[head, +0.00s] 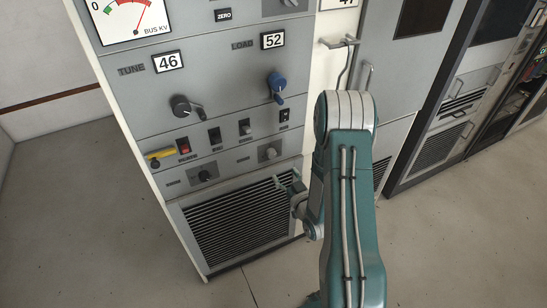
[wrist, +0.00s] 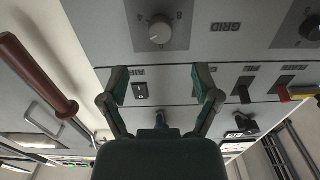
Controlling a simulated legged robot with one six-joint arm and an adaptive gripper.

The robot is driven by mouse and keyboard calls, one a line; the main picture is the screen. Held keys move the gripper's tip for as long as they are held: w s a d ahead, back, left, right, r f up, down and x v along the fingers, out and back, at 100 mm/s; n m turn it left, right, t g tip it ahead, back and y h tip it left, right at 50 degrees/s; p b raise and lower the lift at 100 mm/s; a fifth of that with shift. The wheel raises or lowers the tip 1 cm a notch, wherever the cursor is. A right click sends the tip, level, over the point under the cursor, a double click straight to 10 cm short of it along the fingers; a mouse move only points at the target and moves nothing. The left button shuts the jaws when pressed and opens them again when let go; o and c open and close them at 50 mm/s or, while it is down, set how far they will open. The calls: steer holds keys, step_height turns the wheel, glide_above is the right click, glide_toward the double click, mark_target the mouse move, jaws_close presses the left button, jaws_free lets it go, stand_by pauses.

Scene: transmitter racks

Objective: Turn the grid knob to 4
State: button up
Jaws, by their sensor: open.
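The grid knob (wrist: 160,30) is a round knob with a pale cap at the top of the wrist view, with the GRID label (wrist: 225,27) to its right. Marks sit around it, but I cannot read its setting surely. In the head view the matching knob (head: 268,152) is on the lower panel, above the vent grille. My gripper (wrist: 160,85) is open and empty, its two green fingers spread apart. The knob shows beyond the fingertips, not between them. In the head view my gripper (head: 287,182) is just below the knob, in front of the grille.
A blue load knob (head: 277,84), a black tune knob (head: 187,105) and a row of small switches (head: 214,137) stand above. A dark knob (head: 203,175) is to the left. A red-brown bar (wrist: 38,75) crosses the left of the wrist view. Floor is clear at left.

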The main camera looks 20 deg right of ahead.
mark_target(273, 156)
steer(key=w, duration=0.8)
steer(key=shift+w+a, duration=0.25)
steer(key=shift+w, duration=0.1)
jaws_close()
